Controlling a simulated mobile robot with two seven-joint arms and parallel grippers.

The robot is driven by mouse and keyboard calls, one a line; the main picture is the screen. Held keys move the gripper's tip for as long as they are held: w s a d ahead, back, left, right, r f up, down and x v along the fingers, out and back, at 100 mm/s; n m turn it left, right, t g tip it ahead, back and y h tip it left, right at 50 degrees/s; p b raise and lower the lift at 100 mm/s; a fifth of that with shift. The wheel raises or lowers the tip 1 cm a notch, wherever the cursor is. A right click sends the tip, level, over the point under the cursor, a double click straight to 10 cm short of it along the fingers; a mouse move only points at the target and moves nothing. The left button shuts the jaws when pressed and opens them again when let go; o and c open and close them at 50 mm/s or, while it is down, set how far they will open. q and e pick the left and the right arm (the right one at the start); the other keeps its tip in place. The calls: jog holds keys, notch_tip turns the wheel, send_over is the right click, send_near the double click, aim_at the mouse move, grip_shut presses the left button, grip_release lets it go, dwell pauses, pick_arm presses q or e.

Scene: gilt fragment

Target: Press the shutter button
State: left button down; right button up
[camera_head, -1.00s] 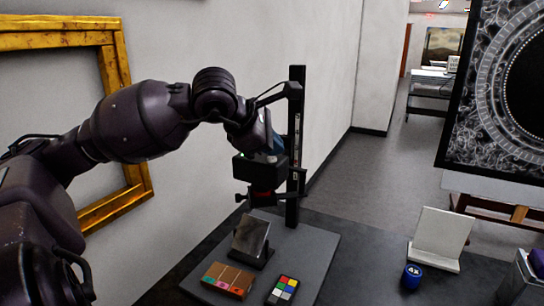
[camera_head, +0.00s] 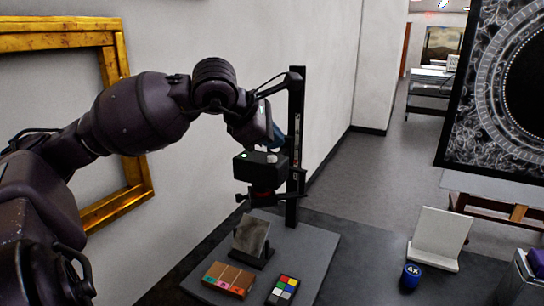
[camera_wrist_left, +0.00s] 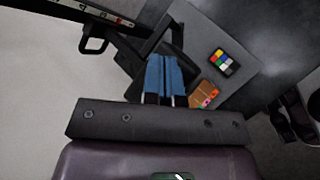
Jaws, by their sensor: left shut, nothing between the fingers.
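A black box-shaped camera (camera_head: 254,169) is mounted on a dark upright column (camera_head: 297,120), lens down above a grey baseboard. A green light shows on its top, with a small silvery round part, seemingly the shutter button (camera_head: 271,157), near its right end. My left gripper (camera_head: 277,144) is just above this part, its blue fingers shut with nothing between them. In the head view a small gap seems to separate fingertips and button. In the wrist view the shut blue fingers (camera_wrist_left: 164,74) cover what lies under them. My right gripper is not in view.
On the baseboard (camera_head: 315,245) stand a tilted dark plate (camera_head: 251,236), a brown fragment with coloured marks (camera_head: 229,279) and a colour chart (camera_head: 283,290). A white stand (camera_head: 440,238) and a blue cup-like item (camera_head: 411,276) are at right. A gilt frame (camera_head: 120,207) hangs at left.

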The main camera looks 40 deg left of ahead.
aim_at(272, 158)
pick_arm(q)
jog(key=shift+r+p, duration=0.65)
jog(key=shift+r, duration=1.85)
